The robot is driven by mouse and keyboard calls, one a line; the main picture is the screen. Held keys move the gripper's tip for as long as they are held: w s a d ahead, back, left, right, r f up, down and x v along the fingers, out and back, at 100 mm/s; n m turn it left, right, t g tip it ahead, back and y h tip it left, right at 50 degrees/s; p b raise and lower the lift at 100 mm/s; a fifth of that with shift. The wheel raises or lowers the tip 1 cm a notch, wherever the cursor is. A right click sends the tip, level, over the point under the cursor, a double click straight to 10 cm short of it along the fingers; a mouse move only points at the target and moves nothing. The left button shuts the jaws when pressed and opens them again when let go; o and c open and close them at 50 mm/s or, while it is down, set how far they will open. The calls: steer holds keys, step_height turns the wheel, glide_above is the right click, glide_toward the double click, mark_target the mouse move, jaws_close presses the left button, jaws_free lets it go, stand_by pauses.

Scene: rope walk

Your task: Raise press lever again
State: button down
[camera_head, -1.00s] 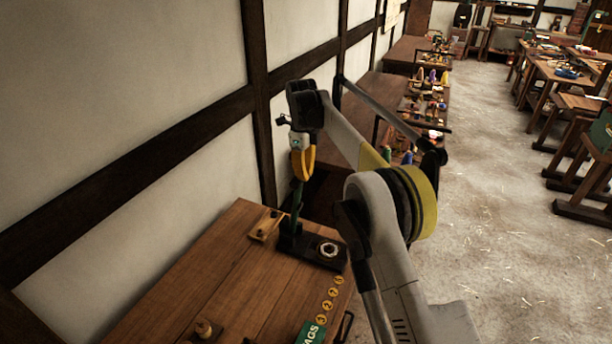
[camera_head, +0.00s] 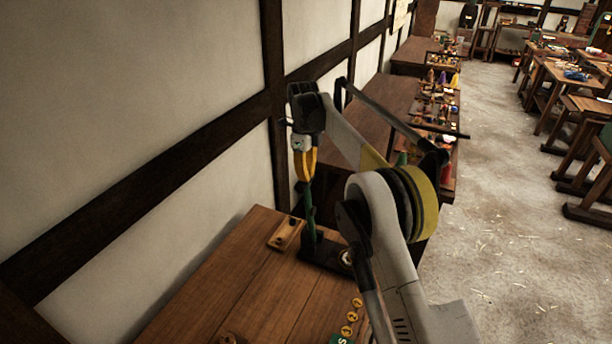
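The press stands at the far end of the near wooden table, with a dark base (camera_head: 318,252) and an upright green part (camera_head: 309,215), which appears to be its lever. A pale round piece (camera_head: 346,257) on the base is partly hidden by my arm. My gripper (camera_head: 308,178) points down with its yellow fingers at the top of the green part. The fingers look close together. I cannot tell whether they grip the green part or only touch it.
A small wooden block (camera_head: 287,234) lies left of the press. Yellow round tokens (camera_head: 351,317) lie near the table's right edge. The timbered wall is close on the left. Another bench (camera_head: 385,100) with goods stands behind. Open floor (camera_head: 500,200) lies to the right.

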step_height(320, 180, up, 8)
steer(key=shift+a+f, duration=0.1)
steer(key=shift+f, duration=0.15)
stand_by(0.5)
